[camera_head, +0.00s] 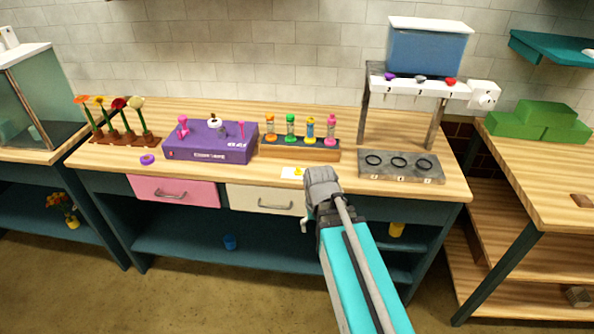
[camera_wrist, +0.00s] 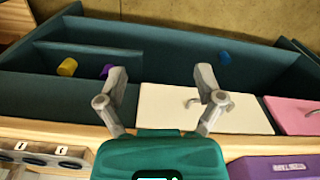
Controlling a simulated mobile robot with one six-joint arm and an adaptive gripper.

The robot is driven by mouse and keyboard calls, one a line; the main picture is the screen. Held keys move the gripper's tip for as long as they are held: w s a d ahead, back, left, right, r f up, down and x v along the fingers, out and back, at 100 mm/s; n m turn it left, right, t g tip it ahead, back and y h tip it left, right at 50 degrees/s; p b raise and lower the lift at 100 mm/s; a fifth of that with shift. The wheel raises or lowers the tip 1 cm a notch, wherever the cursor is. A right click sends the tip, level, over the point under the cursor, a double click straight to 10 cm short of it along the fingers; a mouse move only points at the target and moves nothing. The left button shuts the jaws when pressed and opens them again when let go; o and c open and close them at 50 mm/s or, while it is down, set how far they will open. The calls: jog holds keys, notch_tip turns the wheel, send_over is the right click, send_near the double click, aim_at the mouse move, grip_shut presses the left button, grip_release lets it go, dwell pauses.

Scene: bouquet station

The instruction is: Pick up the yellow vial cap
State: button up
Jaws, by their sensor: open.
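A small yellow piece (camera_head: 298,171), which looks like the yellow vial cap, lies on a white card near the bench's front edge in the head view. My gripper (camera_head: 319,187) is just right of the card, at the front edge. In the wrist view my gripper (camera_wrist: 162,76) is open and empty, its fingers over the bench's drawer front and shelf. The small yellow piece and card do not show there.
The wooden rack (camera_head: 300,153) with several vials stands behind the card. A purple box (camera_head: 210,150) is to the left. A grey holder with rings (camera_head: 400,178) and a stand with a blue tank (camera_head: 428,50) are to the right. Drawers (camera_head: 265,199) lie below.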

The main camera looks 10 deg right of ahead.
aim_at(298, 168)
jog(key=w+r+m+p, duration=0.6)
jog(key=w+r+m, duration=0.1)
jog(key=w, duration=0.6)
jog(key=w+r+m+p, duration=0.7)
jog(key=w+m, duration=0.1)
jog(key=w, duration=0.6)
jog(key=shift+a+m, duration=0.25)
jog(key=shift+m, duration=0.15)
jog(key=shift+w+f, duration=0.1)
notch_tip(298, 168, down, 8)
jog(key=b, duration=0.8)
jog(key=shift+f, duration=0.2)
jog(key=shift+d+f+b, duration=0.15)
jog(key=shift+f+b, duration=1.15)
jog(key=shift+b, duration=0.05)
jog(key=shift+d+f+b, duration=0.1)
jog(key=shift+f+b, duration=1.15)
jog(key=shift+b, duration=0.1)
